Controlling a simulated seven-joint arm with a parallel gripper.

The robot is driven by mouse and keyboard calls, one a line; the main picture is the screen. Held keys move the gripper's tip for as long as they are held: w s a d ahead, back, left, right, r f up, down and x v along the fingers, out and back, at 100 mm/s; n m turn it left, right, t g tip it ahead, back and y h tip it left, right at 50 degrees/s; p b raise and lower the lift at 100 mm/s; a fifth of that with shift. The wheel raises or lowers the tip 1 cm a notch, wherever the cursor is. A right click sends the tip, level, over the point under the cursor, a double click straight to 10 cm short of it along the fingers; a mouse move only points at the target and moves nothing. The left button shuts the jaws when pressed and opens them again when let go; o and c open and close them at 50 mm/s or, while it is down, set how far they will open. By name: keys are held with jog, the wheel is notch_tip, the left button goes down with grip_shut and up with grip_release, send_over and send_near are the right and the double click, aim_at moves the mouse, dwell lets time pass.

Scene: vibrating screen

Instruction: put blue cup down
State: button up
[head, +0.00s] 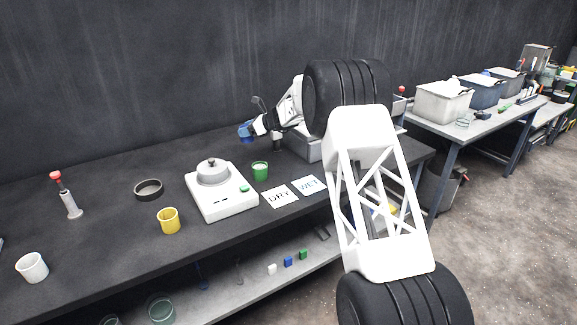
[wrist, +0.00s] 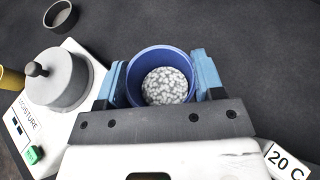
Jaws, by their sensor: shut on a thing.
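The blue cup (wrist: 134,84) is between the two blue fingers of my gripper (wrist: 162,78) in the wrist view. My gripper is shut on it. The cup is open at the top and holds pale grey-and-white granules (wrist: 166,86). In the head view the blue cup (head: 245,132) and my gripper (head: 253,130) are over the back part of the black table (head: 110,185), behind the white moisture device. The cup's base is hidden in the wrist view, and I cannot tell whether it touches the table.
The white moisture device (head: 227,202) with a grey lid stands in front. A green cup (head: 260,171), yellow cup (head: 169,221), white cup (head: 32,267), black ring dish (head: 148,189) and red-topped tool (head: 68,196) stand around it. DRY (head: 280,197) and WET (head: 309,185) cards lie right.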

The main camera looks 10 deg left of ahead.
jog(key=s+d+m+t, duration=0.1)
jog(key=s+d, duration=0.4)
jog(key=d, duration=0.4)
jog(key=s+d+m+t, duration=0.1)
jog(key=s+d, duration=0.4)
jog(key=d, duration=0.4)
jog(key=shift+s+d+f+t, duration=0.15)
jog(key=shift+s+d+t, duration=0.1)
jog(key=shift+d+t, duration=0.1)
jog(key=s+d+f, duration=0.1)
jog(key=s+d, duration=0.4)
jog(key=s+d+f+m+t, duration=0.1)
jog(key=s+d+f, duration=0.1)
jog(key=s+d, duration=0.3)
jog(key=s+d+f+m+t+h, duration=0.1)
jog(key=s+d, duration=0.4)
jog(key=s, duration=0.1)
jog(key=shift+s+f, duration=0.1)
jog(key=shift+f, duration=0.05)
